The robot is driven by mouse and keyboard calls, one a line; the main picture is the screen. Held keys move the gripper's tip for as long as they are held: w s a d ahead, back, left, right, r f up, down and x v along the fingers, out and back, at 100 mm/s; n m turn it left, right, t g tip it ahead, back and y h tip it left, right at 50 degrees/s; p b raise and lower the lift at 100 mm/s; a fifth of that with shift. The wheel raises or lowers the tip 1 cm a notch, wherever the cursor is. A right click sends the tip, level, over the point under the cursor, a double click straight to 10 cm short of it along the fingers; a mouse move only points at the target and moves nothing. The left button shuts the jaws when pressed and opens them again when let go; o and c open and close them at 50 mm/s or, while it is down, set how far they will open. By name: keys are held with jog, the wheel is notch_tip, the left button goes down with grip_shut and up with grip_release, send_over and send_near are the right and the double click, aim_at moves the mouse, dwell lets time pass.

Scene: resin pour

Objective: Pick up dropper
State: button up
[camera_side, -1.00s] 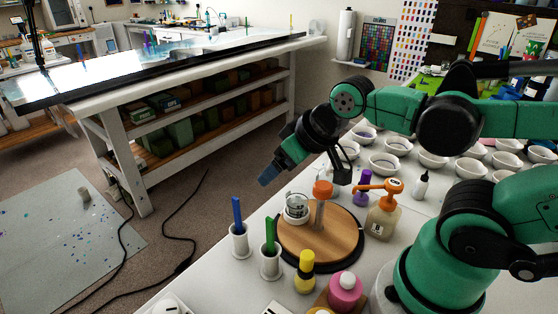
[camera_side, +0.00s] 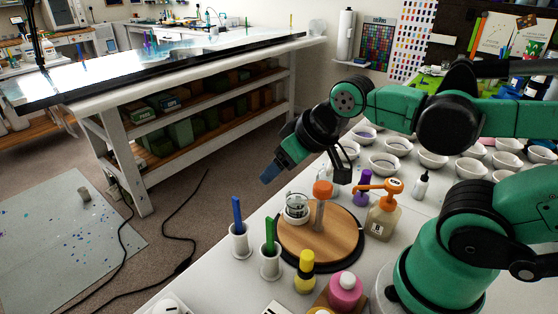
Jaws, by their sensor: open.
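The item that looks most like the dropper has an orange top (camera_side: 322,188) and a clear tube below it. It stands upright on a round wooden board with a dark rim (camera_side: 345,240), just right of a small glass jar (camera_side: 296,207). My gripper (camera_side: 271,173) is up and to the left of it in the picture, tilted down to the left, with blue at its tip. It is open and apart from the dropper, and I see nothing held in it. The gap between its fingers is hard to see from this side.
A pump bottle (camera_side: 383,215) stands at the board's right edge, with a purple bottle (camera_side: 361,188) behind. Holders with a blue stick (camera_side: 237,214) and a green stick (camera_side: 269,234) stand left. A yellow bottle (camera_side: 305,277) and pink bottle (camera_side: 345,290) stand in front. Several white bowls (camera_side: 385,164) fill the back.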

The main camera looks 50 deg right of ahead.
notch_tip(320, 180, up, 5)
jog(key=m+g, duration=0.2)
jog(key=g, duration=0.5)
send_over(308, 254)
notch_tip(308, 254, down, 7)
jog(key=shift+f, duration=3.45)
grip_shut()
